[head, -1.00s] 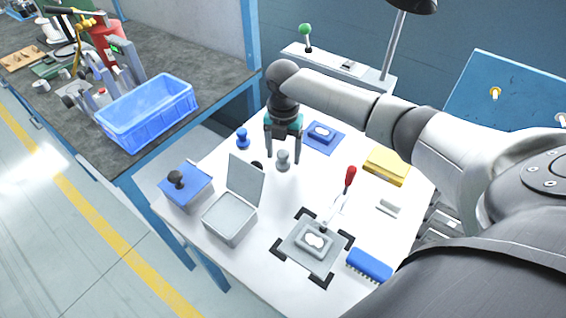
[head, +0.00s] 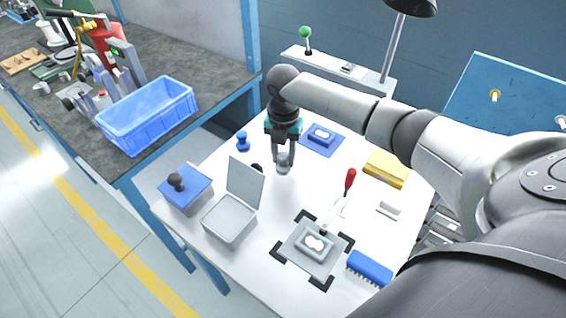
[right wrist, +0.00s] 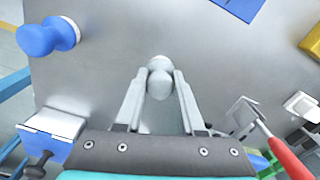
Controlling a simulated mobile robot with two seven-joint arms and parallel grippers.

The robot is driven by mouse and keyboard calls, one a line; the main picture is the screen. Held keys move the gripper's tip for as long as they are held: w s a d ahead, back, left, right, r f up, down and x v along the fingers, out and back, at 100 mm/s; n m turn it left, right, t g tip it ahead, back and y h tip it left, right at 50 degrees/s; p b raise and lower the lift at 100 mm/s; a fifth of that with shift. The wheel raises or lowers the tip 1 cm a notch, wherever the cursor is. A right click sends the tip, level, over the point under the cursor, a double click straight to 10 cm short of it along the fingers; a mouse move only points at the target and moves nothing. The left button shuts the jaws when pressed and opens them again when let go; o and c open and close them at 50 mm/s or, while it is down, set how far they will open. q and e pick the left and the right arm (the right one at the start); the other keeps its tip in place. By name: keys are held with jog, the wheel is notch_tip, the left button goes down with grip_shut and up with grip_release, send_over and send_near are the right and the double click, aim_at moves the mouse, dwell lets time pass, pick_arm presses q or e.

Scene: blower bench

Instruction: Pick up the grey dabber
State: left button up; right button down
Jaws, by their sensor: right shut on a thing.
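The grey dabber (head: 283,168) stands upright on the white bench top, between the blue dabber and the red-handled tool. My right gripper (head: 283,160) reaches down over it and is shut on its knob. In the right wrist view the grey dabber (right wrist: 159,82) sits between the two fingertips (right wrist: 160,88), which touch its sides. Its lower part is partly hidden by the knob there. My left gripper is not in view.
A blue dabber (head: 243,141) stands nearby. An open grey box (head: 230,222) and a blue-lidded box (head: 186,188) stand to the left. A red-handled tool (head: 349,180), grey plate (head: 300,262), blue brush (head: 370,268) and yellow block (head: 386,168) lie to the right.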

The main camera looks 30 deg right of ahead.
aim_at(283, 154)
jog(key=shift+r, duration=0.1)
notch_tip(283, 154, up, 20)
jog(key=p, duration=0.4)
dwell(0.3)
jog(key=c, duration=1.1)
grip_release()
grip_shut()
